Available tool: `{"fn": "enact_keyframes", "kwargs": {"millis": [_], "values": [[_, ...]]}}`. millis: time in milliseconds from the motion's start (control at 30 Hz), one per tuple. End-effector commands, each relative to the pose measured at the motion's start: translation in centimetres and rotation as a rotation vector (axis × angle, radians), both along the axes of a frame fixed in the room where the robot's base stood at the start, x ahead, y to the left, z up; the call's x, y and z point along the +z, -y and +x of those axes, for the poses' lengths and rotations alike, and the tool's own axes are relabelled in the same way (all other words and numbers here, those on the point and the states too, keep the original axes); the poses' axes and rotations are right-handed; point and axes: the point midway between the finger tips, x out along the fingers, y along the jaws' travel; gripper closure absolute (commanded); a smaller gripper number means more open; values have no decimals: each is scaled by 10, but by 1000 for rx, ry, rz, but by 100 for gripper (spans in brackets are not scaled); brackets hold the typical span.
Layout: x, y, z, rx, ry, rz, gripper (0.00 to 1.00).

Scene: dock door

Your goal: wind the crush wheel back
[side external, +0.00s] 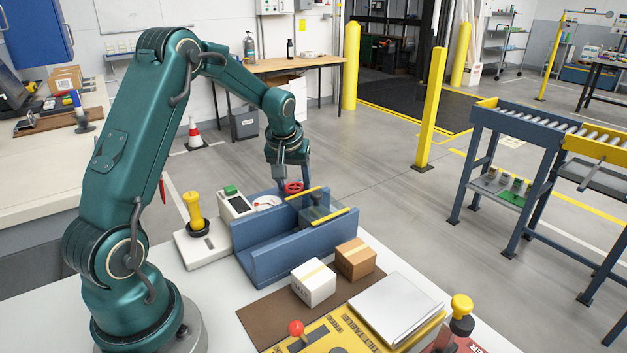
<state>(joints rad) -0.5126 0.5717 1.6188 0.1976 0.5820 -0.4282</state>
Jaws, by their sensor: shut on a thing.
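A red crush wheel (293,187) sits at the far side of a blue channel-shaped fixture (262,240) on the white table. My gripper (291,181) points down at the wheel and is shut on it. The fingertips are small in this view and partly hide the wheel. Two yellow-edged plates (331,217) with a clear part between them stand in the channel, to the right of and nearer than the wheel.
A device with a green button (231,190) and a yellow-handled joystick (194,210) stand left of the fixture. A white box (313,281) and a brown box (356,258) lie on a brown mat in front. A yellow panel with a red knob (296,327) is nearest.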

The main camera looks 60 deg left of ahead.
Motion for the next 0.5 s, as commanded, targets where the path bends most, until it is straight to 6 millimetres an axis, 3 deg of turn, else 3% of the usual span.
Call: {"fn": "enact_keyframes", "kwargs": {"millis": [367,400,467,500], "values": [[1,0,1,7,6,0,96],[1,0,1,7,6,0,29],[1,0,1,7,5,-1,10],[1,0,1,6,4,0,10]]}}
